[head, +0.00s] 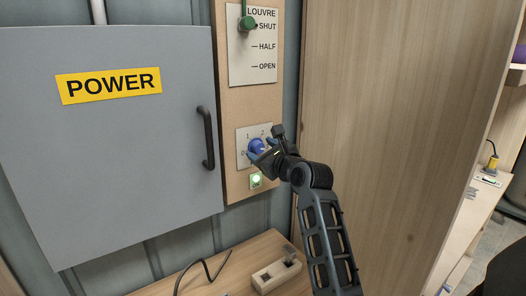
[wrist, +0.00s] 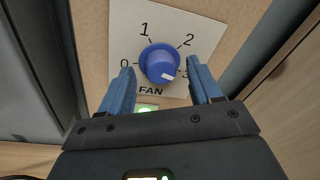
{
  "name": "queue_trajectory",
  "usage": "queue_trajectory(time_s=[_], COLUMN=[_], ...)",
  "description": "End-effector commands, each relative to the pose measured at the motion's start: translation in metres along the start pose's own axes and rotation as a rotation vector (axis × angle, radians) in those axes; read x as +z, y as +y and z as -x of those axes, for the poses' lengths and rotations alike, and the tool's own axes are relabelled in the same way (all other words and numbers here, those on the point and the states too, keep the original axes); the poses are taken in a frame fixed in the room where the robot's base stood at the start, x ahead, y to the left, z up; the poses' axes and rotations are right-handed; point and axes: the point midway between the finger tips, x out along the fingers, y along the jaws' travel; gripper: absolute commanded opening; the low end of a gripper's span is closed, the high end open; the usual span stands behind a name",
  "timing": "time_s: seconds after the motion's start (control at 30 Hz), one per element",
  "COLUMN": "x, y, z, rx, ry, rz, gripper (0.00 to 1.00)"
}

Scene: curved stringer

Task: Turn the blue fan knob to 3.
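The blue fan knob (wrist: 158,60) sits on a pale plate (wrist: 172,18) marked 0, 1, 2, 3 and FAN. Its white mark points to the lower right, roughly toward the 3, which is partly hidden by the right finger. My gripper (wrist: 160,68) is open, with one blue finger on each side of the knob. A gap shows between the knob and each finger. In the head view the knob (head: 256,146) is partly covered by my gripper (head: 262,151), which comes in from the right.
A green light (head: 256,181) is lit below the plate. A green louvre knob (head: 246,23) is above. A grey POWER cabinet door (head: 110,180) with a black handle (head: 207,138) stands left. A wooden panel (head: 380,100) stands right.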

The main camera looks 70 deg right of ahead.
Motion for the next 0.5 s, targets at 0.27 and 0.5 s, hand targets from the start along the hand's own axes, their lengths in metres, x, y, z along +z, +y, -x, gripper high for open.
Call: queue_trajectory(time_s=[0.27, 0.5], x=[0.000, -0.003], y=[0.000, 0.001], z=[0.003, 0.036], rx=[-0.001, -0.001], ry=[-0.001, 0.000], rz=[0.001, 0.003], gripper=[0.64, 0.64])
